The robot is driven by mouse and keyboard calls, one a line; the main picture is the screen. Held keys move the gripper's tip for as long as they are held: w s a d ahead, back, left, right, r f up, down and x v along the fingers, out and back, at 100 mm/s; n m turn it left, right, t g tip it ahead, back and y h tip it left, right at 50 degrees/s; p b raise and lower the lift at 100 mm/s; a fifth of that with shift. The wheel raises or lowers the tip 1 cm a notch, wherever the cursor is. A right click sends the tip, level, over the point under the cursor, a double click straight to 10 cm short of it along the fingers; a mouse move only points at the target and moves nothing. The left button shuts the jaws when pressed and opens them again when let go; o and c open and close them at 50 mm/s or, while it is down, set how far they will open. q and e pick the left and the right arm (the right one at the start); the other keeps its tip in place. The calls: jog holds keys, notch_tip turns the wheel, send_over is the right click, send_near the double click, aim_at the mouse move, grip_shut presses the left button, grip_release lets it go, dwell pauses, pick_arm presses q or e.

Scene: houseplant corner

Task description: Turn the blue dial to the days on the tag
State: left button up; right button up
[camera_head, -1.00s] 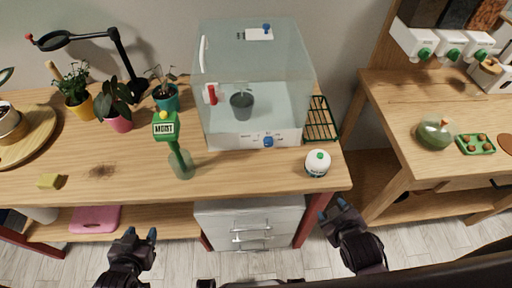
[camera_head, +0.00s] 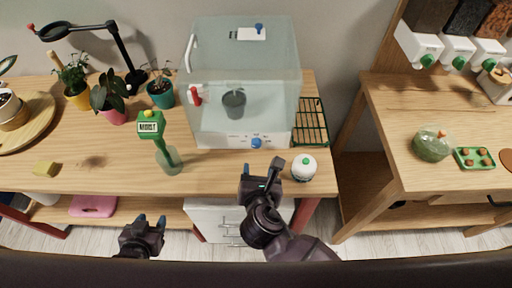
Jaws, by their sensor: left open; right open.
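The blue dial (camera_head: 256,142) sits on the white front base of the clear propagator box (camera_head: 215,141). A white tag (camera_head: 251,34) with a blue mark lies on top of the box; its writing is too small to read. My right gripper (camera_head: 262,171) is open and empty, at the table's front edge just below the dial and apart from it. My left gripper (camera_head: 152,221) is open and empty, in front of the table and low down.
A green moisture meter (camera_head: 152,126) stands in a glass (camera_head: 170,162) to the left. A green wire rack (camera_head: 310,123) lies right of the box. Potted plants stand at the back left.

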aim_at(256, 147)
jog(key=shift+w+a, duration=0.15)
jog(key=shift+w, duration=0.05)
jog(key=x, duration=1)
jog(key=shift+w, duration=0.2)
jog(key=shift+c, duration=0.4)
jog(key=c, duration=0.8)
jog(key=shift+c, duration=0.2)
